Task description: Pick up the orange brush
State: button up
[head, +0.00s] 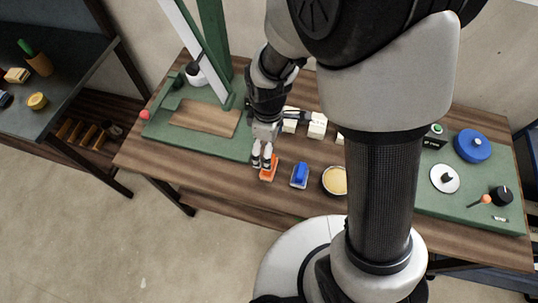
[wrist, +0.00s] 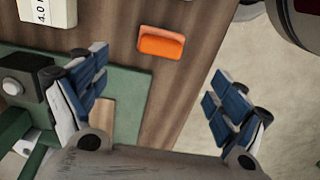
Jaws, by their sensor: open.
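The orange brush (head: 268,173) lies on the wooden table near its front edge, to the left of a blue block-like item. In the wrist view the orange brush (wrist: 162,44) lies flat on the wood, beyond the fingertips and between their lines. My gripper (head: 262,160) points down just above the brush in the head view, its fingers overlapping the brush's upper end. In the wrist view my gripper (wrist: 158,90) has its two blue-padded fingers spread wide with nothing between them. I cannot tell the exact height above the brush.
A blue item (head: 300,174) on a grey base and a bowl of yellow contents (head: 335,180) stand to the right of the brush. White blocks (head: 317,125) stand behind. A green mat (head: 165,130) with a wooden board lies left. The table's front edge is close to the brush.

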notch_tip(320, 180, down, 8)
jog(key=shift+r+b, duration=0.25)
jog(key=shift+b, duration=0.9)
notch_tip(320, 180, down, 4)
jog(key=shift+s+d+f+b, duration=0.1)
jog(key=shift+s+f+b, duration=0.05)
jog(key=shift+b, duration=1)
jog(key=shift+f, duration=0.4)
jog(key=c, duration=1.2)
jog(key=shift+r, duration=0.15)
notch_tip(320, 180, up, 20)
jog(key=p, duration=0.7)
